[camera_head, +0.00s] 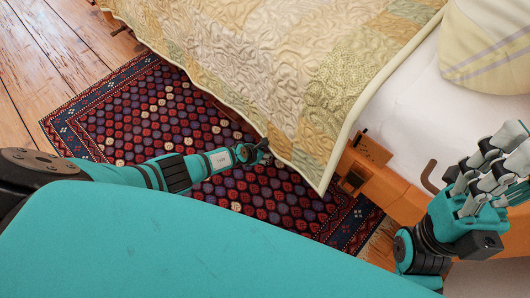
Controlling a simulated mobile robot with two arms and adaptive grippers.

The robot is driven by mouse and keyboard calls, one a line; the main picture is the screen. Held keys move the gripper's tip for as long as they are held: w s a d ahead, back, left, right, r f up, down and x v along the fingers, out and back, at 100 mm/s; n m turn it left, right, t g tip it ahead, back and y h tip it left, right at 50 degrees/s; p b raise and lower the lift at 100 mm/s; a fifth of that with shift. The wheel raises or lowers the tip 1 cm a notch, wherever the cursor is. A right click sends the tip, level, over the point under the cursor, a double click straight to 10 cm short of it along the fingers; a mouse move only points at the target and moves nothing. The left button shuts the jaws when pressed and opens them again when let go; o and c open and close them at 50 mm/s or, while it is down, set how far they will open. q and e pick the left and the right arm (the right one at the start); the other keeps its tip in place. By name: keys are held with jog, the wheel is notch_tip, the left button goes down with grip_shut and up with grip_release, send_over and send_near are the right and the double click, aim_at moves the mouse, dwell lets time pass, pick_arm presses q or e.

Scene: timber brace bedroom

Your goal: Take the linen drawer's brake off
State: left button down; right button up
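An orange wooden board (395,185) runs along the bed's side at the right, below the white mattress; I take it for the bed frame or the linen drawer's front. A small brown wooden plate (372,150) sticks up at its left end, with a dark bracket-like piece (353,180) below it. I cannot tell whether either is the brake. My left gripper (259,152) is at the quilt's lower edge, small and partly hidden, its finger state unclear. My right gripper (490,165) is open and empty beside the board, grey fingers pointing up.
A quilt (270,50) hangs over the bed's side and may hide parts beneath it. A brown curved handle (429,176) stands by the mattress, left of my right gripper. A patterned rug (165,110) covers the plank floor (45,50). A pillow (490,50) lies at top right.

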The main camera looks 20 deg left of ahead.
pick_arm(q)
jog(key=c, duration=0.9)
grip_release()
